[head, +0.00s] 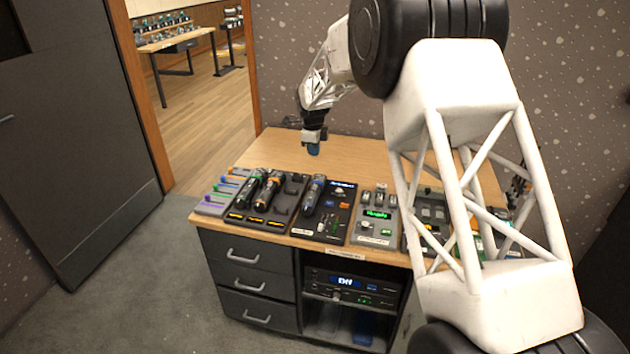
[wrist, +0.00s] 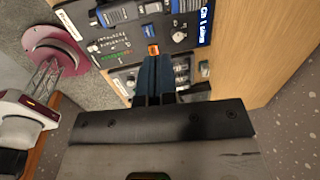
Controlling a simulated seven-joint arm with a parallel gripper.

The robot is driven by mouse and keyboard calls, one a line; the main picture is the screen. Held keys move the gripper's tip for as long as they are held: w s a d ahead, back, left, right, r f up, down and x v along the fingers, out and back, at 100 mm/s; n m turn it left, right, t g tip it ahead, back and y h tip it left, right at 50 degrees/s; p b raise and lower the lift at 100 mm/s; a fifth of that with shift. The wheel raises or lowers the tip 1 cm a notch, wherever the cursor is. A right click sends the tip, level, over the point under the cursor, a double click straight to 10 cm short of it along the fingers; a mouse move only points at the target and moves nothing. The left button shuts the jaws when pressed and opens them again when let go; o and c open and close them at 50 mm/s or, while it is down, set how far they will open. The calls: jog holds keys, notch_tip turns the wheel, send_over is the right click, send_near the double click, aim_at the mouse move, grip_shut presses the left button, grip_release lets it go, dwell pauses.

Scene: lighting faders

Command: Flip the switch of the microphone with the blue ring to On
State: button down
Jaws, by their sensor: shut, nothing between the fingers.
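The microphone with the blue ring (head: 313,193) lies on a black control panel (head: 338,222) on the desk. Part of a dark microphone with blue on it (wrist: 122,13) shows at the top of the wrist view, on the panel (wrist: 135,52). Its switch is too small to make out. My gripper (head: 313,150) is shut and empty, above the back part of the desk and apart from the microphone. In the wrist view its blue fingers (wrist: 155,70) are together and cover part of the equipment behind them.
A green-ringed microphone (head: 250,187) and an orange-ringed one (head: 266,191) lie in a dark tray at left. A fader board (head: 217,198) is at the far left. A grey box with a green display (head: 376,218) stands right of the panel. The desk's back (head: 350,158) is clear.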

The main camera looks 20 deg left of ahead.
aim_at(314, 188)
jog(key=shift+f, duration=0.15)
jog(key=f, duration=0.4)
jog(key=w+f, duration=0.1)
jog(key=f, duration=0.8)
jog(key=shift+w+f, duration=0.35)
jog(key=shift+f, duration=0.3)
jog(key=shift+s, duration=0.2)
jog(key=shift+s+r, duration=0.1)
jog(key=shift+s, duration=0.45)
jog(key=shift+r, duration=0.2)
